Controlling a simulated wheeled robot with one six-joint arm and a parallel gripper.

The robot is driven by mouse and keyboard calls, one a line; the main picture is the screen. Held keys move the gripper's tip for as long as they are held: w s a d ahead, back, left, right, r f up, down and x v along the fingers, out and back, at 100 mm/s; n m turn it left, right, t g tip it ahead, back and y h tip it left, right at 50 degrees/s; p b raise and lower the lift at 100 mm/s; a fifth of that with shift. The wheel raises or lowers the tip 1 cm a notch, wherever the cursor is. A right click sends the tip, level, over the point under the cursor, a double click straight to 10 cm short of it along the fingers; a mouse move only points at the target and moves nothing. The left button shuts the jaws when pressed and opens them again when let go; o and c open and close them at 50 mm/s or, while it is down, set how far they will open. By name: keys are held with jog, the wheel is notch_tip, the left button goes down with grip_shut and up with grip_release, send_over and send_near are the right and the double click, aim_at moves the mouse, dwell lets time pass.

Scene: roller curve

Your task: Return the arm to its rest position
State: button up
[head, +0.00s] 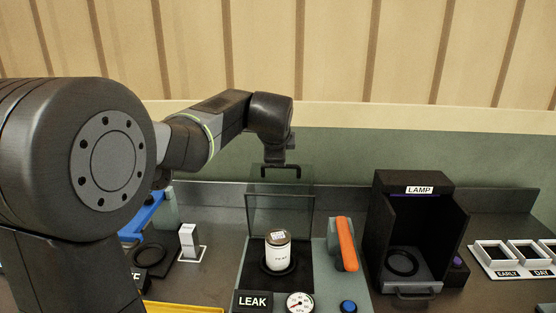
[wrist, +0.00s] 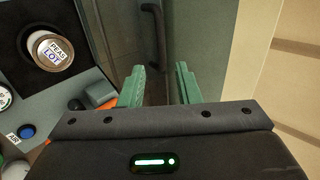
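My gripper (wrist: 160,85) shows in the wrist view with its two green fingers apart and nothing between them. In the head view my arm reaches over the leak station, with its end above and behind the glass lid. The lid (head: 279,203) stands raised, and its black handle (head: 281,171) is at the top, just below my wrist. In the wrist view the handle (wrist: 154,35) lies just beyond the fingertips, apart from them as far as I can see. A white jar (head: 278,251) with a dark lid stands upright in the leak station; its labelled top (wrist: 52,51) shows in the wrist view.
An orange lever (head: 346,244), a gauge (head: 299,303) and a blue button (head: 348,306) sit beside the leak station. The black lamp box (head: 418,230) stands to the right, with the EARLY and DAY trays (head: 508,275) beyond. A white block (head: 189,240) stands at left.

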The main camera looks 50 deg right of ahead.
jog(key=shift+s+a+r, duration=0.1)
jog(key=shift+r, duration=0.05)
jog(key=p+x, duration=0.3)
jog(key=x, duration=1)
jog(key=shift+w+d+f, duration=0.2)
jog(key=shift+f, duration=0.1)
jog(key=shift+a+r, duration=0.1)
